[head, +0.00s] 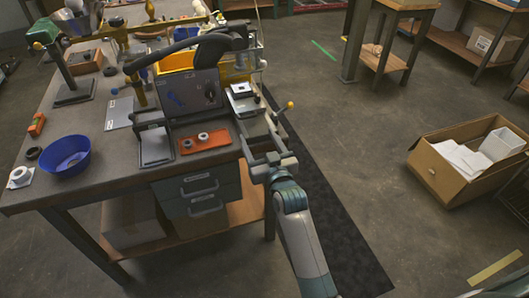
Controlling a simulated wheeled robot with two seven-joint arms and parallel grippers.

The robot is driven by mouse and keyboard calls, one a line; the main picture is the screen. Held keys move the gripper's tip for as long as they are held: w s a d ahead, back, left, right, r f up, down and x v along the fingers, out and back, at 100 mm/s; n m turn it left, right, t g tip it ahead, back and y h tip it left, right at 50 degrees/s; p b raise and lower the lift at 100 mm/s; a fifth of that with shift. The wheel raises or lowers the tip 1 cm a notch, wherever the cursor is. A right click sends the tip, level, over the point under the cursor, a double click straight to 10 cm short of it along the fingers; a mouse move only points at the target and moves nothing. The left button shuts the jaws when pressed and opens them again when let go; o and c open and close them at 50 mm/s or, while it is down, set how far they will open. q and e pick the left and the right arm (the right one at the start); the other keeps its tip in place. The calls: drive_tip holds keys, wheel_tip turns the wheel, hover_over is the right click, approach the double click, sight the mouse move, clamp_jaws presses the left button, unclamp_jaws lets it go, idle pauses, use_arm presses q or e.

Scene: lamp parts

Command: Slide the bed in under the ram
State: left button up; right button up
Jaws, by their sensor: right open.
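A grey sliding bed (244,104) with a small pale block (241,89) on it sits at the right edge of the workbench, beside a dark upright panel. A yellow and grey press frame (240,66) stands just behind it. The ram is hard to make out among these parts, and I cannot tell how far the bed is from it. My right gripper (260,142) is open and empty at the bench's right edge, in front of the bed and apart from it. My left gripper is not in view.
An orange mat (206,141) with small parts, a grey plate (155,146) and a blue bowl (66,156) lie on the workbench (110,168). A cardboard box (447,177) stands on the floor at right.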

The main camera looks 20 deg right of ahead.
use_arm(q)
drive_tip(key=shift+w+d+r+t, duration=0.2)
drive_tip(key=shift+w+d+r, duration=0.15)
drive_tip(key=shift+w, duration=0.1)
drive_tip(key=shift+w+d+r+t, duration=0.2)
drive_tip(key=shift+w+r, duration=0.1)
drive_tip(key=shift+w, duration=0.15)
use_arm(e)
drive_tip(key=s, duration=0.5)
drive_tip(key=shift+s, duration=0.15)
